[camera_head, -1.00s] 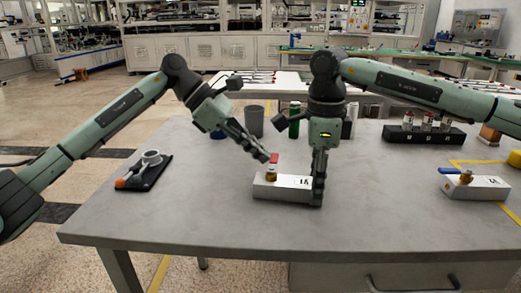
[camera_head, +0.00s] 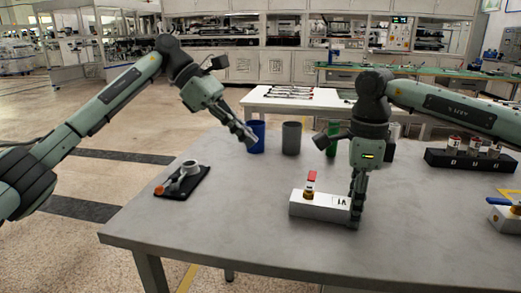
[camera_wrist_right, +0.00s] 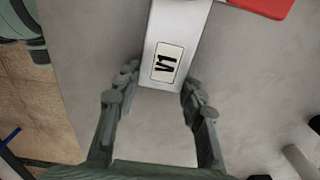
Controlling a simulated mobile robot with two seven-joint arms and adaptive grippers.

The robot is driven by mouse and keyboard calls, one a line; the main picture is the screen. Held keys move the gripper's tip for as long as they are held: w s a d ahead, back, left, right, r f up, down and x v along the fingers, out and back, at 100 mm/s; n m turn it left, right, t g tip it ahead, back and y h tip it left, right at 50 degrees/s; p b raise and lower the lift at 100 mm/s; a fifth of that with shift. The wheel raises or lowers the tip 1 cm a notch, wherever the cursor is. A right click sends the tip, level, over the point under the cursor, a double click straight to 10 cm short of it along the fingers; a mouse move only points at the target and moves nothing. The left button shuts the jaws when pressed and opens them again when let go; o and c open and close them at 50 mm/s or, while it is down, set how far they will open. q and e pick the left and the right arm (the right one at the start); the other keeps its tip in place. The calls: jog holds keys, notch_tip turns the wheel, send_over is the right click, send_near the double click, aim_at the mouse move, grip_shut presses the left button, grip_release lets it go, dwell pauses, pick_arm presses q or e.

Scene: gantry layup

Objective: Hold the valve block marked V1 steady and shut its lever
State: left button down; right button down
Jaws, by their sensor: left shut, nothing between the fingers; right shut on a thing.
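The pale valve block marked V1 (camera_head: 308,206) lies on the grey table, with a brass valve and a red lever (camera_head: 311,177) near its left end. In the right wrist view the lever (camera_wrist_right: 262,7) sticks out sideways, across the block's length. My right gripper (camera_head: 356,222) points down at the block's right end and is shut on it. In the right wrist view its fingers stand on either side of the labelled end (camera_wrist_right: 166,62). My left gripper (camera_head: 249,139) is shut and empty, raised behind and left of the block, apart from the lever.
A dark tray (camera_head: 201,185) with a white and orange item lies at the left. Blue (camera_head: 257,137), grey (camera_head: 291,138) and green (camera_head: 333,136) containers stand behind. A black rack (camera_head: 468,162) and a second block with a blue lever (camera_head: 499,201) are at the right.

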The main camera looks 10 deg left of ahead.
dwell(0.3)
jog(key=c, duration=0.9)
grip_release()
jog(key=shift+o, duration=0.2)
